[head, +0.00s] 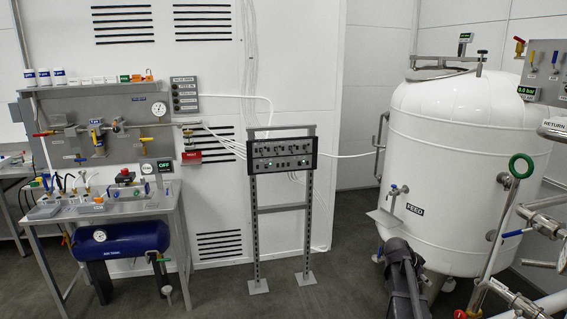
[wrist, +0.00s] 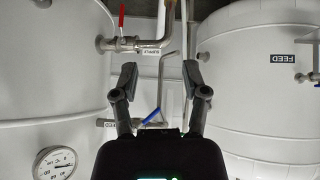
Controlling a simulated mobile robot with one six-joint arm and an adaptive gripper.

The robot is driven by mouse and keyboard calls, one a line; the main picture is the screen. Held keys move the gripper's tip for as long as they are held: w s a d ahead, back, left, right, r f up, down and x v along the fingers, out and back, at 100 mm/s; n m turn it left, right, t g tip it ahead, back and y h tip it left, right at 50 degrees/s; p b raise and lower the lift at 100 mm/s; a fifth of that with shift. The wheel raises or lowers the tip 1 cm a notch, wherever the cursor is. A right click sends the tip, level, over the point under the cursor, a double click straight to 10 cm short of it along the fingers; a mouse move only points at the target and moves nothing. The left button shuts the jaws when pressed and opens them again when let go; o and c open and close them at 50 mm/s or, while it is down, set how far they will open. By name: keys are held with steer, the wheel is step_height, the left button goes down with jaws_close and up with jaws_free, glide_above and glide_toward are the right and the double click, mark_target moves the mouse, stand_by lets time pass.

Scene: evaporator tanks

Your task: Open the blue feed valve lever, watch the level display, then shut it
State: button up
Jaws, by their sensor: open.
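In the wrist view a blue lever (wrist: 151,115) sits on a thin pipe by a FEED label (wrist: 129,123), tilted up to the right. My gripper (wrist: 159,76) is open and empty. The blue lever shows in the gap between its fingers, and I see no contact. In the head view a blue lever (head: 513,233) shows on the pipework at the right; I cannot tell if it is the same one. My gripper is not clear in the head view.
A red lever (wrist: 121,20) sits on the SUPPLY pipe (wrist: 152,44), close to my left finger. A round gauge (wrist: 55,162) is at lower left. Large white tanks stand on both sides. In the head view, a bench (head: 110,205) and control stand (head: 282,153) stand left of the tank.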

steer(key=s+a+f+n+y, duration=0.1)
steer(key=s+a+n, duration=0.3)
steer(key=a, duration=0.6)
steer(key=s+a+f+n+g+y, duration=0.1)
steer(key=s+a+f+n+y, duration=0.1)
steer(key=s+a+n+y, duration=0.2)
steer(key=s+a+f+n+y, duration=0.1)
steer(key=s+a+n+y, duration=0.2)
steer(key=a, duration=1.4)
steer(key=s+n, duration=0.3)
steer(key=s, duration=0.3)
steer(key=shift+s+a+f+g, duration=0.15)
steer(key=shift+s+f+g, duration=0.05)
steer(key=shift+f+g, duration=0.15)
